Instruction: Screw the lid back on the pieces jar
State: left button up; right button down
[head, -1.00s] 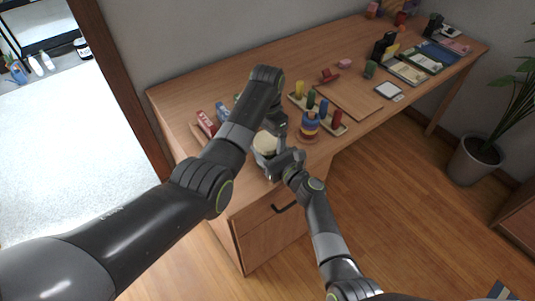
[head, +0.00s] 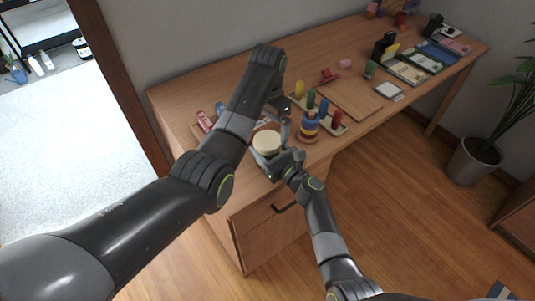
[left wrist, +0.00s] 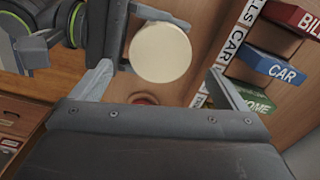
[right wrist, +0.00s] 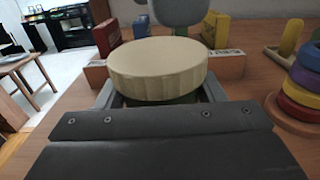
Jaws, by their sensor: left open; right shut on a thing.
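The pieces jar's round cream lid (head: 266,142) sits at the desk's near left part, on top of the jar. The lid fills the middle of the right wrist view (right wrist: 158,70) and shows from above in the left wrist view (left wrist: 160,52). The jar body below is mostly hidden. My right gripper (head: 272,162) is shut on the jar, its fingers at either side below the lid. My left gripper (left wrist: 158,72) is open and empty above the lid, its fingers apart from it. How tightly the lid sits cannot be told.
A ring stacker (head: 310,127) and a peg board (head: 336,125) stand right of the jar. Word-labelled blocks, such as a blue one (left wrist: 272,67), lie in a tray behind it. A flat board (head: 350,100) lies farther right. The desk's front edge is close to the jar.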

aim_at(267, 140)
pick_arm(q)
notch_tip(267, 140, up, 3)
jog(key=n, duration=0.6)
jog(key=shift+n, duration=0.3)
jog(key=shift+f, duration=4)
jog(key=c, duration=1)
jog(key=o, duration=1.1)
jog(key=shift+r, duration=0.1)
